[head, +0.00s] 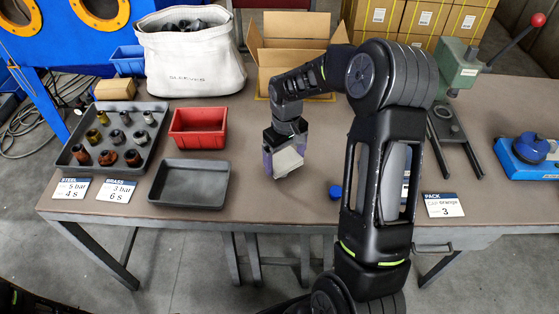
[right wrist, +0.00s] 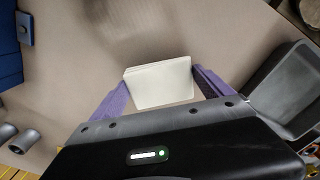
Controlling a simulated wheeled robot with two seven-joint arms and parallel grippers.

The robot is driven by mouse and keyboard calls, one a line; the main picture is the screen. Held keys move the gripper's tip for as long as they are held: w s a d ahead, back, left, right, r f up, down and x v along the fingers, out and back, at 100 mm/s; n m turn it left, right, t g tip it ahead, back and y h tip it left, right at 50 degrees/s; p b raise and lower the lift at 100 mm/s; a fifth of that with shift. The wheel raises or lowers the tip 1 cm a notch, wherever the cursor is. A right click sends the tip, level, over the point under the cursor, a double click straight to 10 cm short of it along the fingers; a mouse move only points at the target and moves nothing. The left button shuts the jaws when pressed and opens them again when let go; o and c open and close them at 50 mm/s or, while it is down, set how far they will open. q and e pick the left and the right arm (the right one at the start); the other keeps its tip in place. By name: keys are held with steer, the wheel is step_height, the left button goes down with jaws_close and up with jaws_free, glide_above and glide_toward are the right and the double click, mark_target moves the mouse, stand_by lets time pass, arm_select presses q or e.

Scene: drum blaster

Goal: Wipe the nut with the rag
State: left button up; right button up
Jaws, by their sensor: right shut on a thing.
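My right gripper (head: 284,150) is shut on a cream block-like pad, which looks like the folded rag (head: 285,162), above the middle of the table. In the right wrist view the rag (right wrist: 159,83) sits between the purple fingers. Several steel-, brass- and copper-coloured nut-like fittings (head: 132,157) stand in a grey tray (head: 72,150) at the left, well away from the gripper. I cannot tell which of them is the nut. My left gripper is not in view.
A red bin (head: 198,128) and an empty dark tray (head: 188,185) lie left of the gripper. A white sack (head: 195,65) and an open carton (head: 290,50) stand behind. A small blue object (head: 336,191) lies to the right. A green press (head: 458,70) stands farther right.

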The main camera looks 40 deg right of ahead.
mark_target(276, 166)
steer(key=shift+d, duration=0.65)
steer(key=shift+a, duration=0.15)
steer(key=shift+a, duration=2.05)
steer(key=shift+d, duration=2.2)
steer(key=shift+r, duration=0.1)
step_height(276, 166, up, 6)
steer(key=p, duration=0.4)
